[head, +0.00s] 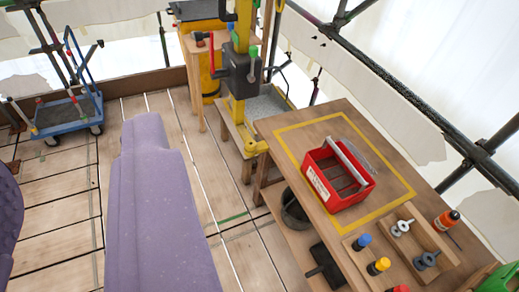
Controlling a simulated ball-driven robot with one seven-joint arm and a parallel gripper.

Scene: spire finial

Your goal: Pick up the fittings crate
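The fittings crate (338,177) is a red open crate with a pale bar handle across its top and a white label on its front side. It sits upright on the wooden table (288,123), inside a yellow tape outline (399,203). Some of its inside shows, with dark slots and no clear contents. My gripper is not in view. Nothing is seen touching the crate.
A wooden tray (447,262) with metal fittings lies at the table's front right, near an orange bottle (446,220) and small blue and yellow-capped items. A dark bucket (295,212) is on the lower shelf. A blue trolley (62,114) stands left. Scaffold poles border the right.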

